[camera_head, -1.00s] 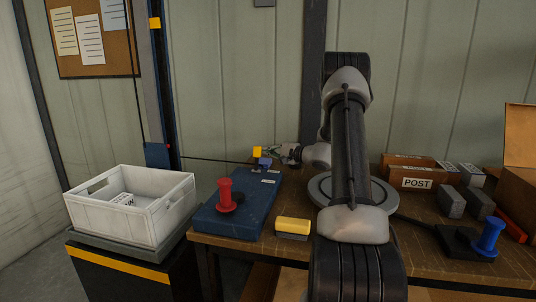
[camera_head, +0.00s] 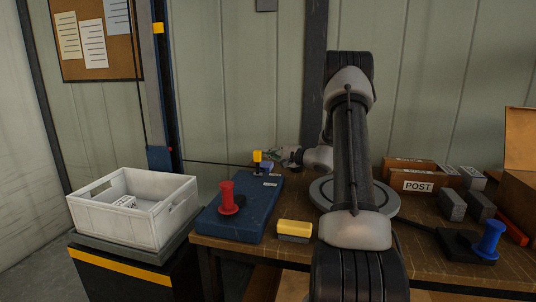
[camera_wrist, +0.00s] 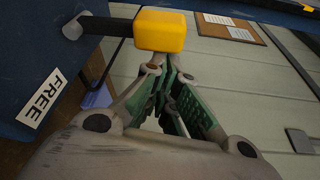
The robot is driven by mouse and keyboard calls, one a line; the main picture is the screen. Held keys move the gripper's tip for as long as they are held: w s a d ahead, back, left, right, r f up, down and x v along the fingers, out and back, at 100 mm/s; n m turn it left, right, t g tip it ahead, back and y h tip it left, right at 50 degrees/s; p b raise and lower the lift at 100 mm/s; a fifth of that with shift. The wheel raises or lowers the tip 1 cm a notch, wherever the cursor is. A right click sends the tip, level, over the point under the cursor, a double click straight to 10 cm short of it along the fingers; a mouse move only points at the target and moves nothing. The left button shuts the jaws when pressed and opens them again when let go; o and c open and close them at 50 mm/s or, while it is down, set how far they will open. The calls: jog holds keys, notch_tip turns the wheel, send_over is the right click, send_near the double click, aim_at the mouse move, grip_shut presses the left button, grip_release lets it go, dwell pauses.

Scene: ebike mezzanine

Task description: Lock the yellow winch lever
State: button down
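The yellow knob of the winch lever (camera_head: 257,156) stands up at the far end of the blue winch base (camera_head: 243,221). In the wrist view the knob (camera_wrist: 160,31) sits on a dark bar that comes from a grey pivot on the blue body (camera_wrist: 35,50). A white FREE label (camera_wrist: 43,98) is on that body. My gripper (camera_head: 269,155) reaches in from the right, beside the knob. In the wrist view its green-padded fingers (camera_wrist: 168,75) look shut and empty, tips just below the knob; I cannot tell if they touch it.
A red spool-shaped handle (camera_head: 228,197) stands on the blue base. A yellow-topped block (camera_head: 294,229), a POST box (camera_head: 417,185), grey blocks and a blue handle (camera_head: 489,240) are on the bench. A white crate (camera_head: 136,220) stands left. A cable runs from the post to the winch.

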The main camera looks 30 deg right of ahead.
jog(key=shift+s+a, duration=0.15)
jog(key=f+v, duration=0.1)
jog(key=v, duration=1)
jog(key=shift+s+d+r, duration=0.3)
jog(key=shift+s+r, duration=0.05)
jog(key=shift+r, duration=0.15)
